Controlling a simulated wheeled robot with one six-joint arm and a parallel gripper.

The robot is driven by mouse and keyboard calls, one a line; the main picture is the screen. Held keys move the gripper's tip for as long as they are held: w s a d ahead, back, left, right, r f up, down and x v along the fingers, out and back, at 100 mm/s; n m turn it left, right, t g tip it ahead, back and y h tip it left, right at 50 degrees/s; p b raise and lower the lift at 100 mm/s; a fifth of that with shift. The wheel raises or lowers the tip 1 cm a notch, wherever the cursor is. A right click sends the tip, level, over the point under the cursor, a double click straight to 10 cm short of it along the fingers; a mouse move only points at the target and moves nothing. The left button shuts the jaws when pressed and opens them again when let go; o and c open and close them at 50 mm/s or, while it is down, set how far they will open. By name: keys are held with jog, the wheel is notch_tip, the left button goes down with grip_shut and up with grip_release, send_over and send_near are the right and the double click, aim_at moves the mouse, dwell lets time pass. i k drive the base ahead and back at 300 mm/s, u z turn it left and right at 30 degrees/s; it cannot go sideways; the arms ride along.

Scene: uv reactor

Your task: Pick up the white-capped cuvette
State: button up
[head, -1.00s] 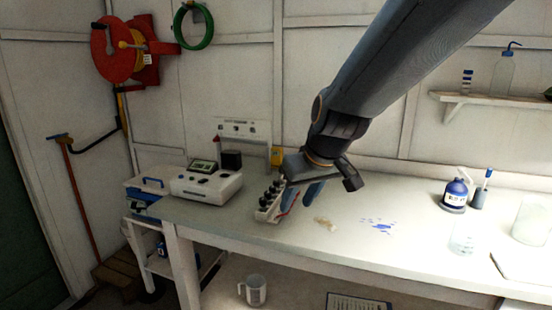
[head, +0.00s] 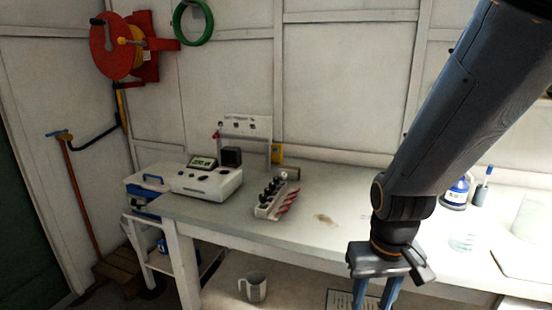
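A pale rack (head: 262,213) stands on the bench, left of the middle in the head view. A row of dark-capped pieces (head: 271,187) stands along its left side, and red slanted marks show on its right side. I cannot make out a white-capped cuvette. My gripper (head: 372,303) points down at the bottom edge of the picture, right of and nearer than the rack, in front of the bench. Its two blue fingers are apart with no object seen between them; the tips run to the picture's edge.
A white instrument with a display (head: 207,183) stands left of the rack. A stain (head: 326,219) lies on the bench (head: 300,232). A blue-labelled bottle (head: 457,190) and a clear beaker (head: 463,241) stand at right. A white mug (head: 253,287) is below the bench.

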aim_at(284, 176)
jog(key=u, duration=0.5)
jog(key=k, duration=1.2)
jog(key=u, duration=0.95)
jog(key=i, duration=1.4)
jog(key=z, duration=1.1)
jog(key=i, duration=0.7)
jog(key=z, duration=0.8)
